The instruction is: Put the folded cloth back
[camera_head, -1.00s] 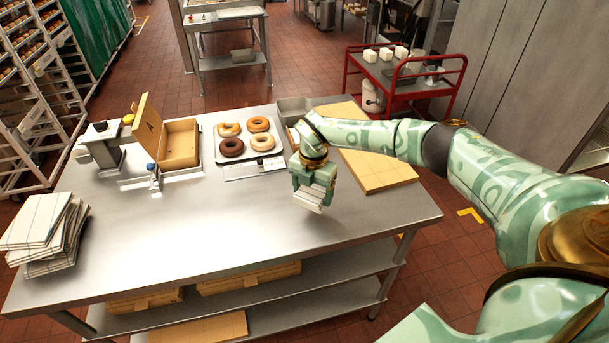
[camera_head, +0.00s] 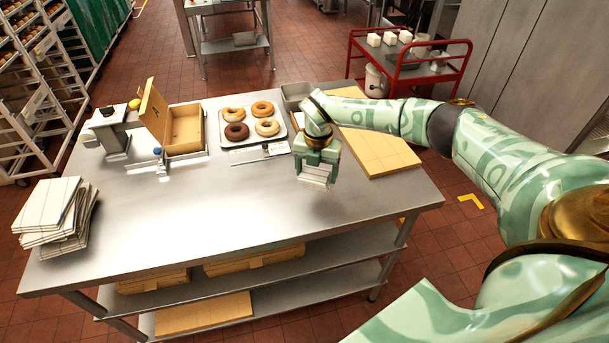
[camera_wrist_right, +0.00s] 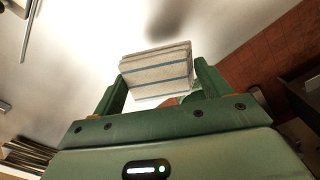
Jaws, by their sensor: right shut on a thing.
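The folded cloth (camera_head: 315,174) is white with thin blue stripes and is held in my right gripper (camera_head: 317,168), over the right part of the steel table (camera_head: 220,220). In the right wrist view the cloth (camera_wrist_right: 157,72) sits between the two green fingers of the right gripper (camera_wrist_right: 160,90), with the bare table top beyond it. The gripper is shut on it. A dark shadow lies on the table past the cloth; the exact height above the table is hard to tell. My left gripper is not in view.
A stack of striped cloths or papers (camera_head: 55,215) lies at the table's left end. An open box (camera_head: 185,130), a tray of doughnuts (camera_head: 250,140), a grey bin (camera_head: 296,92) and a tan board (camera_head: 380,150) stand along the back. The front middle is clear.

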